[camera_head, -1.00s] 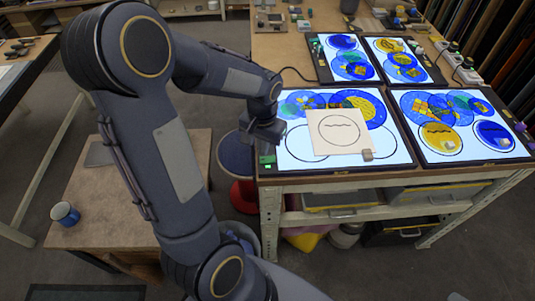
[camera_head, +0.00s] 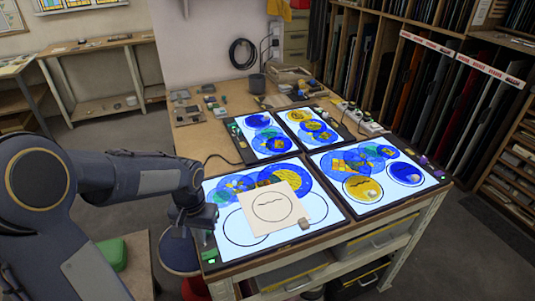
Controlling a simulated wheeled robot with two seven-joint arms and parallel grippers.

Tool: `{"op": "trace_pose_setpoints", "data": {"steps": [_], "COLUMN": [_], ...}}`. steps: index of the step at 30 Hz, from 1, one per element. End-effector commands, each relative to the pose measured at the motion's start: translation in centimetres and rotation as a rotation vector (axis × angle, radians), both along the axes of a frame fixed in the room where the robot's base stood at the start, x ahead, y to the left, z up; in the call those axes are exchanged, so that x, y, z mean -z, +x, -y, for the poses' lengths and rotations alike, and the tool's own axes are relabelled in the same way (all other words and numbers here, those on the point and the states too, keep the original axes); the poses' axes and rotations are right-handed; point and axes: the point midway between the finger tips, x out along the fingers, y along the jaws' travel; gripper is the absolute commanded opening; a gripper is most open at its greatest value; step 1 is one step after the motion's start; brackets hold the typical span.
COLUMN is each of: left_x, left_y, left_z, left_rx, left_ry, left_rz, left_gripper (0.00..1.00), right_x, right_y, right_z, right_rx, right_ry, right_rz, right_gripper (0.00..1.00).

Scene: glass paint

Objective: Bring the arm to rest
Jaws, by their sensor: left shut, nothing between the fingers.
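The gripper is shut and empty. I cannot tell whether its tips touch the panel's edge. On that panel lies a square cream sheet (camera_head: 290,198) with a circle and a wavy line drawn on it. A small grey block (camera_head: 304,223) sits on the sheet's near right corner. My right gripper is not in view.
A near-right light panel (camera_head: 415,192) and two smaller panels behind hold blue and yellow discs. Small items and a dark cup (camera_head: 256,83) stand at the back of the wooden table. Shelves (camera_head: 435,80) line the right.

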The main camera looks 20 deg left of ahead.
Motion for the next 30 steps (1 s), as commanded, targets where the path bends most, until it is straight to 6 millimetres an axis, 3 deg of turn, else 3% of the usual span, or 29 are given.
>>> {"op": "trace_pose_setpoints", "data": {"steps": [4,8,12,18,24,30], "left_x": [-0.5,-2.6,-5.7,-8.7,-9.7,-9.8], "left_y": [-0.3,-1.8,-4.7,-9.4,-12.8,-14.0], "left_z": [0.2,1.4,3.7,7.2,9.9,10.9], "left_rx": [-0.002,-0.010,-0.014,0.000,0.018,0.027], "left_ry": [-0.010,-0.056,-0.137,-0.239,-0.302,-0.324], "left_rz": [0.013,0.073,0.180,0.337,0.455,0.501], "left_gripper": [0.00,0.00,0.00,0.00,0.00,0.00], "right_x": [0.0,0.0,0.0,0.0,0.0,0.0], "right_y": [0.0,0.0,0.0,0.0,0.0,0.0], "right_z": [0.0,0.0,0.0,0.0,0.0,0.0], "right_rx": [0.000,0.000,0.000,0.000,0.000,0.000], "right_ry": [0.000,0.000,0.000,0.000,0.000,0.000], "right_rz": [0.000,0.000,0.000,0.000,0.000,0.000], "right_gripper": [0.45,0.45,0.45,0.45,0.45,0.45]}}
